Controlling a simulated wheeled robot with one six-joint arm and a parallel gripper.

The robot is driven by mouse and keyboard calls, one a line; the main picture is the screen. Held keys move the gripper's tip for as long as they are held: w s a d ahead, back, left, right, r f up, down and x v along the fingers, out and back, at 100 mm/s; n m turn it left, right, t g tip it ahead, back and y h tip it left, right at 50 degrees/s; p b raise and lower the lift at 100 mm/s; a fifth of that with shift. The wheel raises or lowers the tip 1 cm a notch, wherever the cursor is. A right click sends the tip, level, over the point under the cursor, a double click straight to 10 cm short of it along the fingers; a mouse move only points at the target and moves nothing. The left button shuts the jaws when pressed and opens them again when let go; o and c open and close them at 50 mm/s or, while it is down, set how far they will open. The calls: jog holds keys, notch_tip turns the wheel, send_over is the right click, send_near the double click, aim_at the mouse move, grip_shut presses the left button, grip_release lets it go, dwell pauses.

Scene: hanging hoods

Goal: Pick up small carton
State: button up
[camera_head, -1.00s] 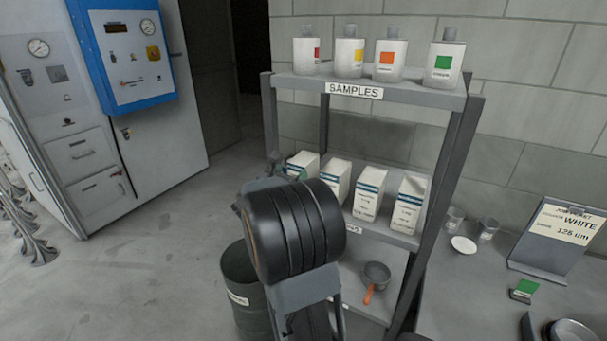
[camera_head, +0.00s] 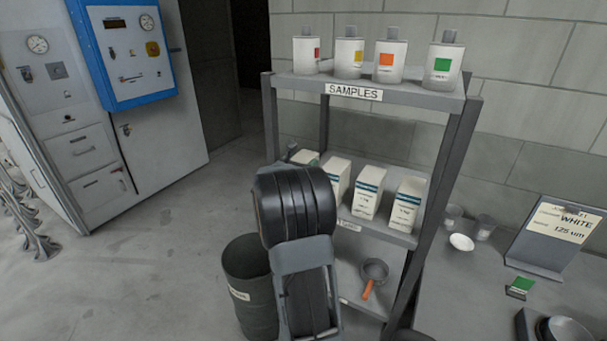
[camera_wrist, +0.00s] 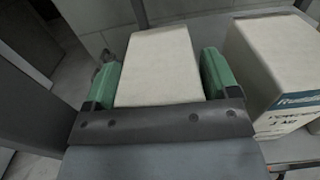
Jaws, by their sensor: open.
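Several white cartons with blue bands stand in a row on the middle shelf. In the wrist view one white carton (camera_wrist: 160,68) lies between the green fingers of my gripper (camera_wrist: 161,78). The fingers are apart, with a finger on each side of it; I cannot tell whether they touch it. A neighbouring carton (camera_wrist: 278,75) stands to the right of the right finger. In the head view the leftmost carton (camera_head: 305,157) shows only its upper part behind my arm, and my fingers are hidden. Two cartons to the right (camera_head: 369,191) (camera_head: 408,204) show clearly.
The grey shelf rack (camera_head: 465,150) has posts close to the cartons. Bottles (camera_head: 390,59) stand on its top shelf. A pan (camera_head: 374,271) lies on the lower shelf. A dark bin (camera_head: 247,285) stands beside the rack.

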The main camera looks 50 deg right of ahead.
jog(key=c, duration=1.3)
jog(key=shift+r, duration=0.15)
jog(key=shift+c, duration=0.4)
jog(key=shift+r, duration=0.15)
